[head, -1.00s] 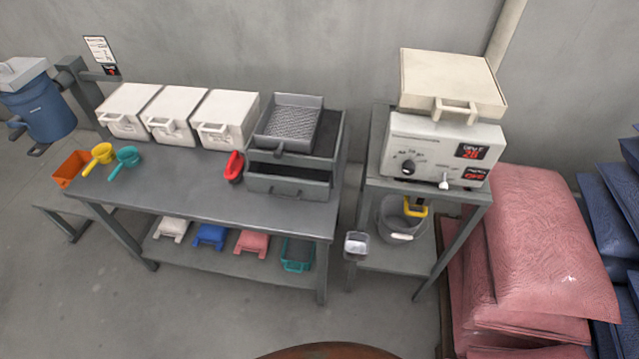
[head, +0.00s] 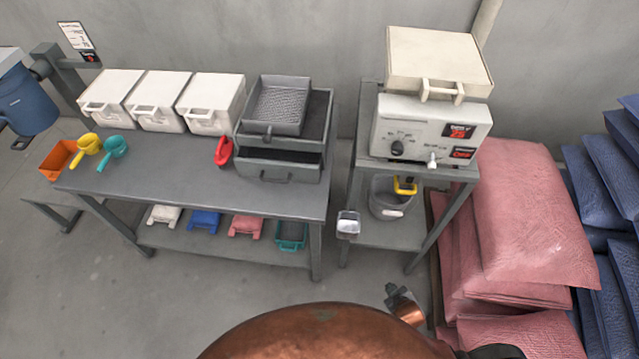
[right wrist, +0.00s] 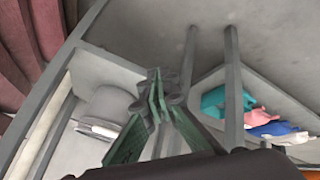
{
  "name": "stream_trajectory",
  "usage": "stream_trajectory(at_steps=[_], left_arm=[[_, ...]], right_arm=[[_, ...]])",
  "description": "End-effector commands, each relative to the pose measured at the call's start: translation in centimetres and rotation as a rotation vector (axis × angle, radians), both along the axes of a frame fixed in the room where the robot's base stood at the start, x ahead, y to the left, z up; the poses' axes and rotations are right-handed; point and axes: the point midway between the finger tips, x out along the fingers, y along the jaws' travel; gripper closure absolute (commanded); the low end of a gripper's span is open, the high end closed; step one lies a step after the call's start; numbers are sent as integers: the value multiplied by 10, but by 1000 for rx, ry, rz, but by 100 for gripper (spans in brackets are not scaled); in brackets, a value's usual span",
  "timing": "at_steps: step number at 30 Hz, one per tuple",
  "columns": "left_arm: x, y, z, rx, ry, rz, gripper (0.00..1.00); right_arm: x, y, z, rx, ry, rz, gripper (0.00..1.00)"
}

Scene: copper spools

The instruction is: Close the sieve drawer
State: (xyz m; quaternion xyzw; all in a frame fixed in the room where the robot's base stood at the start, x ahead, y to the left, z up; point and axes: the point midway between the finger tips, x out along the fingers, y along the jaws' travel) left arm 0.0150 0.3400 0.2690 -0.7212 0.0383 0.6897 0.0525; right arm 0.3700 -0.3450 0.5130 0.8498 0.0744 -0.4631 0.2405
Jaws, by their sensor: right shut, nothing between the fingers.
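The grey sieve unit (head: 327,125) stands at the right end of the long table, with a mesh sieve tray (head: 282,102) on top. Its lower drawer (head: 275,172) is pulled out towards me, its dark inside showing above the front handle. My right gripper (head: 393,293) is low at the bottom of the head view, right of the table and well apart from the drawer. In the right wrist view its green fingers (right wrist: 155,85) are shut and empty. The drawer cannot be made out in that view. My left gripper is not in view.
The long table (head: 200,182) carries white bins (head: 210,105), scoops and a red item. A stand (head: 430,172) with a control box (head: 430,130) is to its right, a bucket (head: 390,198) on its shelf. Pink sacks (head: 525,230) are further right. Floor before the table is clear.

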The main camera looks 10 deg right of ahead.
Motion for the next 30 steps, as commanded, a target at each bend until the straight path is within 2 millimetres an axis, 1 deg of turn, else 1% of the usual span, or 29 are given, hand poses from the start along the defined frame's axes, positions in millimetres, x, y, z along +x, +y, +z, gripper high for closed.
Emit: stream_trajectory(at_steps=[1, 3, 13, 15, 18, 21, 23, 26, 29, 30], left_arm=[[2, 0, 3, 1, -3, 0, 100], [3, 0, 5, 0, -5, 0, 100], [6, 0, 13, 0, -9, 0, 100], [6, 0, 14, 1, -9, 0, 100], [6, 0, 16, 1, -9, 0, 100], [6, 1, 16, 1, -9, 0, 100], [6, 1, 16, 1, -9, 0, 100], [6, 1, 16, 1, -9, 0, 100], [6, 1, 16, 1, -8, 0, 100], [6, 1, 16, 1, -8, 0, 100]], right_arm=[[14, -1, 28, -17, -37, 11, 100], [29, -2, 59, -38, -76, 22, 100], [82, -4, 192, -157, -270, 99, 100], [95, -1, 218, -196, -326, 136, 100], [117, 9, 250, -271, -420, 215, 100], [136, 22, 270, -338, -504, 298, 100], [146, 31, 278, -377, -547, 349, 100], [162, 50, 291, -442, -628, 442, 100], [176, 74, 300, -512, -712, 550, 100], [181, 86, 303, -540, -748, 598, 100]])
